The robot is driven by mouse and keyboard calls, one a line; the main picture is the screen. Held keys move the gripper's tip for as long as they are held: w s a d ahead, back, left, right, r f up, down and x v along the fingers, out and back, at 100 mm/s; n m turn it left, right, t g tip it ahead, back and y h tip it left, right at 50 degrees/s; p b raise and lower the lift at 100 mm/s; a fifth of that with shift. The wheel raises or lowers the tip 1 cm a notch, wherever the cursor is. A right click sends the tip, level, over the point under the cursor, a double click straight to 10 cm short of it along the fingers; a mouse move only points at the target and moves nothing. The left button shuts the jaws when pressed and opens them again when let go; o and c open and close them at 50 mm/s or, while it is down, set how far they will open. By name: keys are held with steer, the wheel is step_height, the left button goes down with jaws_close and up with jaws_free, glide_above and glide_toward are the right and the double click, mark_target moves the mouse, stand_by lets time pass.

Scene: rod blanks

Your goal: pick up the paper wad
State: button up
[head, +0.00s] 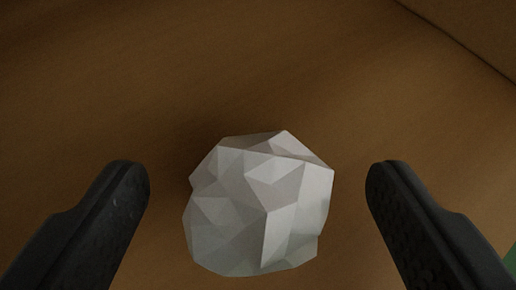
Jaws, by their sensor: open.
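The paper wad (258,205) is a crumpled, faceted white-grey lump in the lower middle of the head view. It rests on a brown surface. My gripper (257,180) is open, with one black finger on each side of the wad. A gap shows between the wad and each finger, a little wider on the left than on the right. The wad's underside is hidden.
The brown surface (130,80) around the wad is bare. A dark seam or edge (455,38) runs diagonally across the upper right corner. A small green patch (511,262) shows at the lower right edge.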

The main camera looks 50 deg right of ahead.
steer(key=c, duration=1)
steer(key=shift+r, duration=0.1)
steer(key=shift+c, duration=0.2)
